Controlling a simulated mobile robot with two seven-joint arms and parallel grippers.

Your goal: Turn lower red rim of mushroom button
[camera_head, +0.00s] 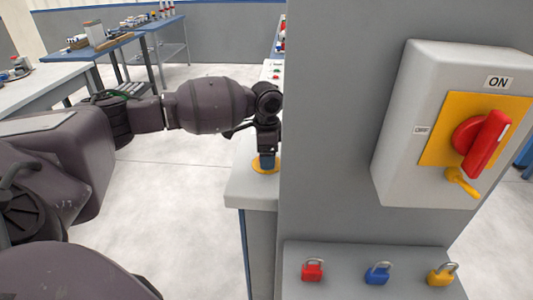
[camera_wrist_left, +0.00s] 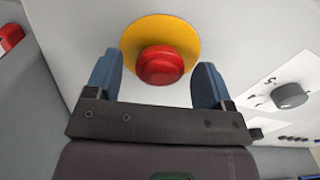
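The red mushroom button (camera_wrist_left: 160,65) sits on a round yellow plate (camera_wrist_left: 187,33) on a light grey panel in the left wrist view. My left gripper (camera_wrist_left: 154,78) is open, with its two blue fingertips on either side of the button. A gap shows between each finger and the red rim. In the head view my left gripper (camera_head: 267,162) points down at the yellow plate (camera_head: 259,169), beside the grey wall. The button itself is hidden there behind the gripper. My right gripper is in neither view.
A grey pillar (camera_head: 340,120) stands right of my left gripper, carrying a switch box (camera_head: 397,120) with a red handle (camera_head: 484,143). Red (camera_head: 313,271), blue (camera_head: 378,273) and yellow (camera_head: 441,274) padlocks lie on a ledge below. A grey knob (camera_wrist_left: 290,96) is on the panel right of the button.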

